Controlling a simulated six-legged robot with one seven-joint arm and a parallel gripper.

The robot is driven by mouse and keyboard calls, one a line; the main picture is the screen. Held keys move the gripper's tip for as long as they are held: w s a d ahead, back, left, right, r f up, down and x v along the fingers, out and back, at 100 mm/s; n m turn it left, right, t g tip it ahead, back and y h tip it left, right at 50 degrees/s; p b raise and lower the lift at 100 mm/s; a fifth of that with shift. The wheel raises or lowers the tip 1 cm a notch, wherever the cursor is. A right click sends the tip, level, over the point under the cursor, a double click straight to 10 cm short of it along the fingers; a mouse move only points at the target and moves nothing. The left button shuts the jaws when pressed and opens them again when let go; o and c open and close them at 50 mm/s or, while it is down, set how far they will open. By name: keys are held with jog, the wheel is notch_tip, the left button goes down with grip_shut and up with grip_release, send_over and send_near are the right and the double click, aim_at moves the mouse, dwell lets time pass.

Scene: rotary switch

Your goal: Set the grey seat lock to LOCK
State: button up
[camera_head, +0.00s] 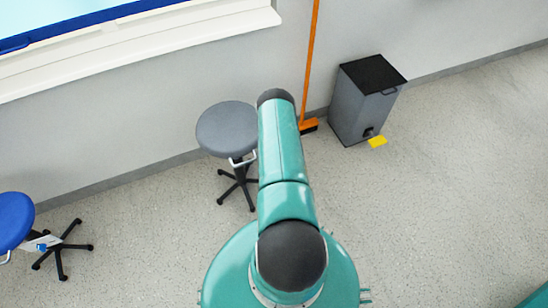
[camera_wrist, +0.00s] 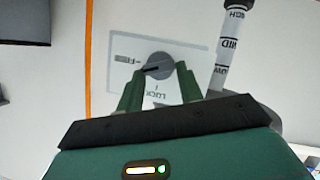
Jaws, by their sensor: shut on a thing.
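The grey stool's seat lock is a round grey knob (camera_wrist: 159,65) on a white plate (camera_wrist: 190,62) in the wrist view. The dark pointer line on the knob points left, toward a small label that looks like FREE. The word LOCK stands on the plate beside the knob, on the side nearer my gripper. My gripper (camera_wrist: 158,74) has its two green fingers on either side of the knob and is shut on it. In the head view the grey stool (camera_head: 227,129) stands beside my arm; the knob and gripper are hidden there.
A column marked HIGH and MID (camera_wrist: 231,40) rises right of the plate. A blue stool (camera_head: 14,220) stands at the left. An orange broom (camera_head: 310,60), a grey bin (camera_head: 362,103) and a yellow piece (camera_head: 378,142) are right of my arm.

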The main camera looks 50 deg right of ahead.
jog(key=shift+w+a+f+n+h, duration=0.2)
jog(key=shift+n+h, duration=0.75)
jog(key=shift+n, duration=0.75)
jog(key=shift+a+f+n+h, duration=0.1)
jog(key=shift+f+n+h, duration=0.15)
jog(key=shift+n+h, duration=1.1)
jog(key=shift+w+a+f+n+h, duration=0.2)
jog(key=shift+n+h, duration=0.4)
jog(key=shift+n, duration=1.45)
jog(key=shift+s+d, duration=0.1)
jog(key=o, duration=1)
jog(key=shift+f, duration=0.1)
